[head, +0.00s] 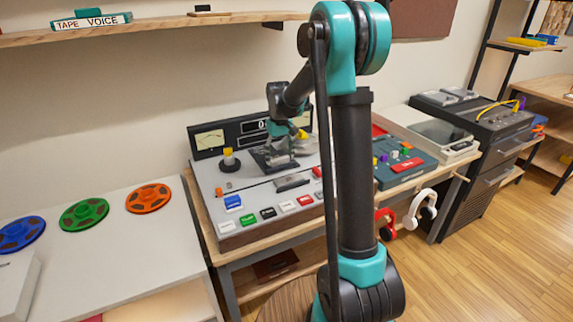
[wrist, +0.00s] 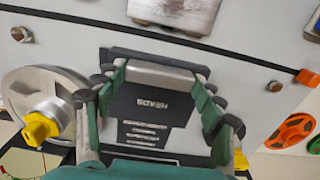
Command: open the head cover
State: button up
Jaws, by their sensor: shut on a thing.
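Whether the cover is lifted at all is hard to tell.
A reel hub with a yellow knob (wrist: 38,127) stands close beside my gripper in the wrist view. Coloured buttons (head: 268,212) line the machine's front. Green (head: 84,214), orange (head: 149,198) and blue (head: 21,233) reels lie on the left table. A mixer (head: 398,162) is at right.

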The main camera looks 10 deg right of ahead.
jog(key=shift+w+a, duration=0.3)
jog(key=shift+w, duration=0.6)
jog(key=o, duration=1.7)
jog(key=shift+r, duration=0.1)
notch_tip(320, 180, up, 12)
jog(key=shift+f, duration=0.1)
jog(key=s+d+f+m+t, duration=0.1)
jog(key=s+d+f, duration=0.1)
jog(key=s+f, duration=0.4)
jog(key=s+d+f+m+t, duration=0.1)
jog(key=s+d+f, duration=0.2)
jog(key=s, duration=1.3)
jog(key=s+d+f+m+t, duration=0.1)
jog(key=s+d+f+t, duration=0.1)
jog(key=s+f, duration=0.6)
jog(key=shift+s+d+f+m, duration=0.15)
jog(key=shift+s+d, duration=0.05)
jog(key=shift+s, duration=0.55)
jog(key=shift+s+d+f+m, duration=0.15)
jog(key=shift+s+d, duration=0.05)
jog(key=shift+s, duration=0.55)
